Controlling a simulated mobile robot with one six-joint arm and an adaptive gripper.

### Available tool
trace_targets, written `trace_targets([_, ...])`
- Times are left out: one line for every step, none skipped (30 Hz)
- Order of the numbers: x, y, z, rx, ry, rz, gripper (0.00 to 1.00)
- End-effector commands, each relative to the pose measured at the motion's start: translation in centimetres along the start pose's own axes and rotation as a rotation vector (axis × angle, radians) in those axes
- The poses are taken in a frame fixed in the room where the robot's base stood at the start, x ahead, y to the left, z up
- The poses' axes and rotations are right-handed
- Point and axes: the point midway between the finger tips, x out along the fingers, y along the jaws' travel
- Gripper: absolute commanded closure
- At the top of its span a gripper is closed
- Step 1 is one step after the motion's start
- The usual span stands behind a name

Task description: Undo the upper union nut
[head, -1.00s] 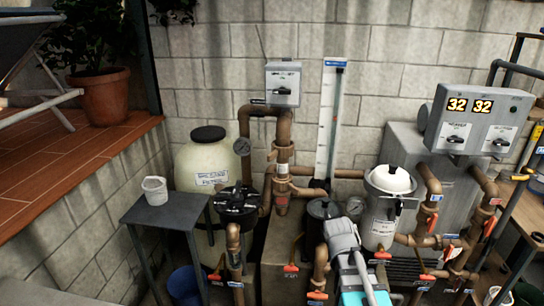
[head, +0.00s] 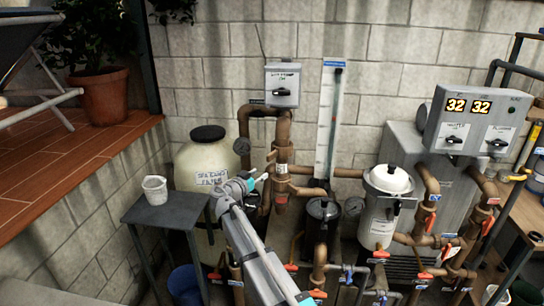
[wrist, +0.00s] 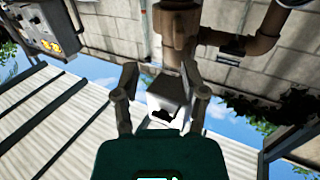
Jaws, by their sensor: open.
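A brown pipe (wrist: 180,22) with a collar shows beyond the fingertips there.
A grey switch box (head: 282,84) hangs above the pipe; it also shows between the fingers in the wrist view (wrist: 160,103). A cream filter tank (head: 208,160) stands left, a dark canister (head: 323,218) and white strainer (head: 389,205) right. A small table (head: 165,212) holds a white cup (head: 154,189).

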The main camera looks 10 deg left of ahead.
Motion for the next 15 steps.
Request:
trace_targets([-0.4, -1.2, -0.5, 0.012, 0.021, -0.016, 0.44])
trace_targets([-0.6, -1.6, -0.7, 0.018, 0.032, -0.024, 0.44])
trace_targets([-0.8, -2.0, -0.8, 0.024, 0.041, -0.032, 0.44])
trace_targets([-0.9, -2.2, -0.9, 0.027, 0.047, -0.036, 0.44])
trace_targets([-1.0, -2.3, -1.0, 0.029, 0.051, -0.039, 0.44])
trace_targets([-1.1, -2.4, -1.1, 0.032, 0.055, -0.041, 0.44])
trace_targets([-1.1, -2.4, -1.1, 0.033, 0.056, -0.042, 0.44])
trace_targets([-1.1, -2.4, -1.1, 0.033, 0.056, -0.042, 0.44])
trace_targets([-1.1, -2.4, -1.1, 0.033, 0.056, -0.042, 0.44])
trace_targets([-1.1, -2.4, -1.1, 0.033, 0.056, -0.041, 0.44])
trace_targets([-1.1, -2.4, -1.1, 0.033, 0.055, -0.041, 0.44])
trace_targets([-1.1, -2.4, -1.1, 0.032, 0.055, -0.041, 0.44])
trace_targets([-1.1, -2.4, -1.1, 0.032, 0.055, -0.041, 0.44])
trace_targets([-1.1, -2.4, -1.1, 0.032, 0.055, -0.041, 0.44])
trace_targets([-1.1, -2.4, -1.1, 0.032, 0.055, -0.041, 0.44])
